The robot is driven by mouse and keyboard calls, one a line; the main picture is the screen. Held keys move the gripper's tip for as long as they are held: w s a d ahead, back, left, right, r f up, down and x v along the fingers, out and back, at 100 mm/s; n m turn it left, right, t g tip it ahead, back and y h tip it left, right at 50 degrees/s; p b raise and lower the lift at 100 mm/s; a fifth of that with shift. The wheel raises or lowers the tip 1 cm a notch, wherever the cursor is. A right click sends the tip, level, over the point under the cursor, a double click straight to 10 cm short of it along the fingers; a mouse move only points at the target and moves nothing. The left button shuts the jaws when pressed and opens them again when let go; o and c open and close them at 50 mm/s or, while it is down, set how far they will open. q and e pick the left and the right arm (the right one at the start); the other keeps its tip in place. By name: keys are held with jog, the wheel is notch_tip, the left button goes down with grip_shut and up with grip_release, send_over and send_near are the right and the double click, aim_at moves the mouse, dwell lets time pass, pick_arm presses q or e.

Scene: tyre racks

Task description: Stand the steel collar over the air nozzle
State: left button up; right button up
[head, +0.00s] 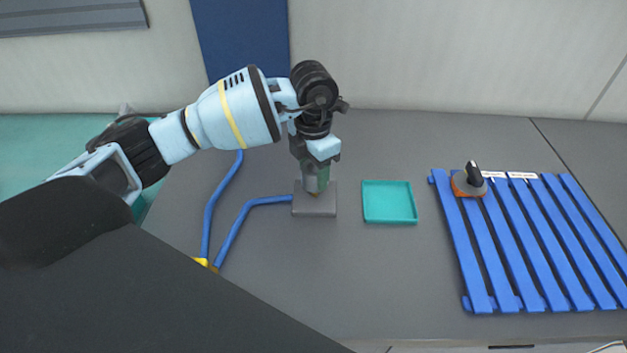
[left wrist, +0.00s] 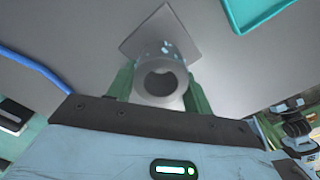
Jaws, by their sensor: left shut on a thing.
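The steel collar (left wrist: 162,78) is a short grey ring with an open bore, seen in the left wrist view between the green fingers. My left gripper (head: 316,186) is shut on it and points down over the grey block (head: 314,208). In the left wrist view the block's flat top (left wrist: 140,42) lies just beyond the collar. The air nozzle is not clearly visible; the fingers and collar hide the middle of the block. I cannot tell whether the collar touches the block. My right gripper is not clearly seen in either view.
A blue hose (head: 255,204) runs to the block from the left; another (head: 216,205) lies beside it. A teal tray (head: 389,220) sits close right of the block. A blue slatted rack (head: 483,253) at the right carries an orange-and-grey knobbed piece (head: 462,185). The grey top between tray and rack is clear.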

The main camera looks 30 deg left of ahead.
aim_at(313, 182)
pick_arm(q)
jog(key=shift+f, duration=1.75)
jog(key=shift+f, duration=0.2)
jog(key=o, duration=1.1)
jog(key=shift+o, duration=0.2)
jog(key=shift+r, duration=0.15)
notch_tip(313, 182, up, 12)
